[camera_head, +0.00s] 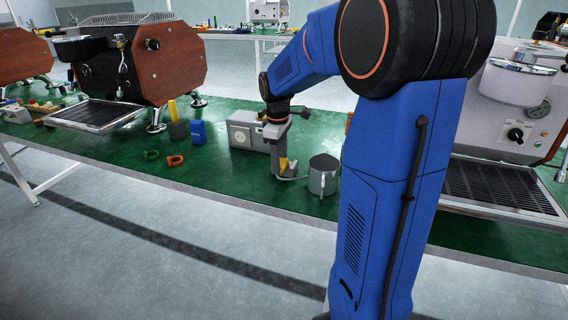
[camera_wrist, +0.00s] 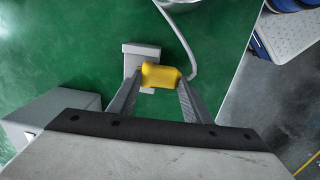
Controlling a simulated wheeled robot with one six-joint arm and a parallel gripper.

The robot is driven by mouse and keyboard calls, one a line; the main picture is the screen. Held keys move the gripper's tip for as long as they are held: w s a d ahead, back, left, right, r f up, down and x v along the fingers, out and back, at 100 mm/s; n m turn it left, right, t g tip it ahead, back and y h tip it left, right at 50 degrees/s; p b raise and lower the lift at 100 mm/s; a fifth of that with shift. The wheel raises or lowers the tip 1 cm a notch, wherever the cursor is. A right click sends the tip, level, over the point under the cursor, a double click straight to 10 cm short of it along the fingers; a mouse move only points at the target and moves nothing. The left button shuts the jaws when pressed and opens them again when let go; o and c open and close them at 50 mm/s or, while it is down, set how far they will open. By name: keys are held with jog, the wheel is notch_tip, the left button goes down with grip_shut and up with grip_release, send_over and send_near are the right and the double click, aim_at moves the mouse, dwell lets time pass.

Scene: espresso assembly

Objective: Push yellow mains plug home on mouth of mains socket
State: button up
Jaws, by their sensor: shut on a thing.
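The yellow mains plug (camera_wrist: 160,75) is between the two fingers of my gripper (camera_wrist: 160,82), which is shut on it. In the head view the plug (camera_head: 283,164) shows as a small yellow patch under my gripper (camera_head: 280,156), low over the green bench. A pale grey block (camera_wrist: 141,49), which looks like the mains socket, lies behind and below the plug in the wrist view. The plug hides part of it. I cannot tell whether the two touch or how deep the plug sits. A pale cable (camera_wrist: 191,52) curves away beside the plug.
A grey box with a round face (camera_head: 243,133) stands just left of my gripper. A metal jug (camera_head: 323,175) stands close on the right. Espresso machines (camera_head: 150,62) stand on both sides. Orange and green parts (camera_head: 175,160) lie left on the green bench (camera_head: 215,172).

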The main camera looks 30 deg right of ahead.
jog(key=shift+s+a+f, duration=0.25)
jog(key=shift+s+a, duration=0.5)
jog(key=shift+a, duration=0.05)
jog(key=shift+s+a, duration=0.4)
jog(key=shift+a, duration=0.2)
jog(key=shift+s+a, duration=0.4)
jog(key=shift+a, duration=0.2)
dwell(0.9)
